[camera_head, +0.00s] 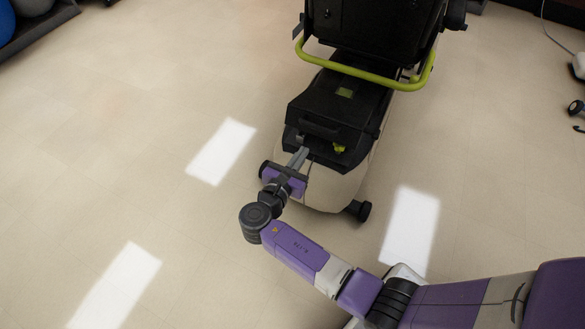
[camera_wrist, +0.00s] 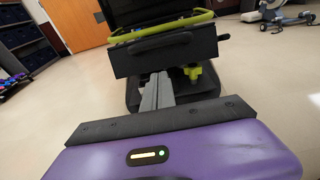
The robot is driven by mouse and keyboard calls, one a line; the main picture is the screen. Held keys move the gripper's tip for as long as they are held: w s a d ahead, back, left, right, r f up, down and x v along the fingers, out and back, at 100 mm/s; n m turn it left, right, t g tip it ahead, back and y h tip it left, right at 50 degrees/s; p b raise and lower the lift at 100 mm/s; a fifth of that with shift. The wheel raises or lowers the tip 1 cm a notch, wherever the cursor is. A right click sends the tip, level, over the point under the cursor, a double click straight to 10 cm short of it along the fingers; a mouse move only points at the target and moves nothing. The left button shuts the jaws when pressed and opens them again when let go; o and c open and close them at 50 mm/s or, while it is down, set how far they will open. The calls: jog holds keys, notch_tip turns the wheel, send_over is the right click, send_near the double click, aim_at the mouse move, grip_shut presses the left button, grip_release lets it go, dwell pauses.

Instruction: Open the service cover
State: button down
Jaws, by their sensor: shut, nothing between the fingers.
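The service cover (camera_head: 345,100) is a black panel on the rear housing of the stepper, with a dark handle (camera_head: 318,128) across its near face. In the wrist view the cover's near face (camera_wrist: 130,64) and its curved handle (camera_wrist: 160,43) are straight ahead. A yellow-green knob (camera_wrist: 193,72) shows below the cover's near edge, right of my fingers; it also shows in the head view (camera_head: 340,148). My gripper (camera_head: 301,154) is shut and empty, its grey fingers together (camera_wrist: 158,82) at the cover's lower near edge. Whether they touch it is unclear.
The stepper's black seat (camera_head: 375,25) and a yellow-green bar (camera_head: 370,73) rise behind the cover. A cream housing (camera_head: 330,190) with a black wheel (camera_head: 359,210) lies below. The floor (camera_head: 120,130) on the left is clear. Other equipment (camera_head: 578,65) stands at the right edge.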

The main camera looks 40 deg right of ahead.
jog(key=d, duration=0.1)
jog(key=w+d+r, duration=0.1)
jog(key=d, duration=0.1)
jog(key=d+r+b, duration=0.1)
jog(key=shift+w+d+r, duration=0.1)
jog(key=shift+w+d, duration=0.2)
